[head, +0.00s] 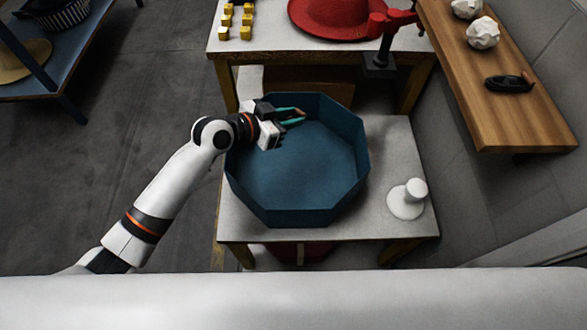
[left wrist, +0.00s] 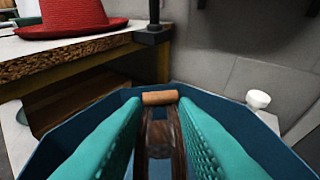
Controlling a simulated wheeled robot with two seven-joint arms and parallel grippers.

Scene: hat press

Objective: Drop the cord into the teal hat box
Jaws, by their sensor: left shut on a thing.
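The teal hat box (head: 310,175) is an open eight-sided box on a light table, and its floor is bare. Its wall also shows in the left wrist view (left wrist: 240,120). My left gripper (head: 295,115) is above the back part of the box, within its rim as seen from the head. Its teal fingers are closed on the cord (left wrist: 160,98), which looks brown with an orange-brown end across the fingertips. The cord hangs between the fingers and its lower part is hard to make out. In the head view only a small reddish bit shows. My right gripper is out of view.
A white stand (head: 406,200) is right of the box on the same table. Behind, another table bears a red hat (head: 335,15), small yellow blocks (head: 246,20) and a red-and-black press (head: 385,40). A wooden shelf (head: 500,65) at right holds white crumpled lumps and a black item.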

